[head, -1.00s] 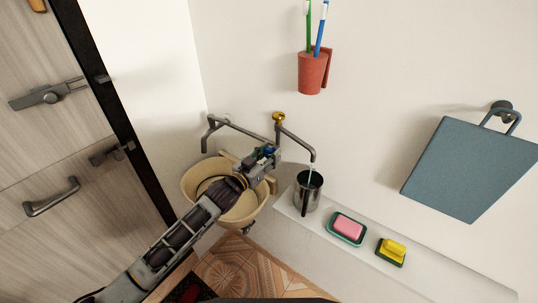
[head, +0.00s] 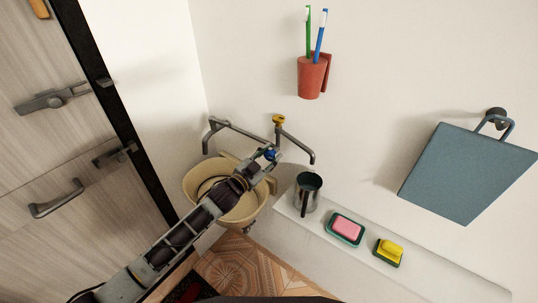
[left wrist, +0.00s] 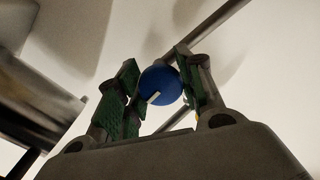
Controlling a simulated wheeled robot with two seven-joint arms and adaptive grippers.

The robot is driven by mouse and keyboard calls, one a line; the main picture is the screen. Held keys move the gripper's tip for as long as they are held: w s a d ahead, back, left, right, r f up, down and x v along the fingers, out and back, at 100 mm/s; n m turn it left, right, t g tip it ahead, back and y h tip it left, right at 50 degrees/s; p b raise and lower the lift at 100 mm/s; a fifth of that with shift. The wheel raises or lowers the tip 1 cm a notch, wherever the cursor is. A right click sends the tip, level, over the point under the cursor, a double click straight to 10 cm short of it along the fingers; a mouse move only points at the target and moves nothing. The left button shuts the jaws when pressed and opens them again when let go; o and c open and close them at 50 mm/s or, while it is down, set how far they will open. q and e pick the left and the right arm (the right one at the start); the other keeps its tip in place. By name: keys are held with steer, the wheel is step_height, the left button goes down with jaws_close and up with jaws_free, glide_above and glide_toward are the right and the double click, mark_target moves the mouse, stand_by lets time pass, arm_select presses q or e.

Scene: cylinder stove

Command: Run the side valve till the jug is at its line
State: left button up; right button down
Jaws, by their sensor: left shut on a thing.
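My left gripper (head: 268,154) reaches in from the left and is shut on a blue valve knob (head: 271,155) below the wall pipe. The left wrist view shows the round blue knob (left wrist: 160,85), with a pale mark on it, between the green-padded fingers. A yellow knob (head: 278,119) sits higher on the pipe. The spout (head: 300,147) ends above a metal jug (head: 305,198), which stands upright on the white ledge. No water stream shows between spout and jug. The jug's line and water level cannot be made out. My right gripper is not in view.
A cream basin (head: 245,215) hangs under the left pipe, beneath my left arm. On the ledge (head: 425,274), right of the jug, are a pink soap in a green dish (head: 346,228) and a yellow sponge (head: 391,247). A red toothbrush cup (head: 312,78) and a blue-grey board (head: 465,175) hang above.

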arm_select(q)
steer(key=shift+m, duration=0.8)
steer(key=o, duration=1)
steer(key=shift+s+a, duration=0.15)
steer(key=shift+s, duration=0.05)
steer(key=shift+v, duration=5.75)
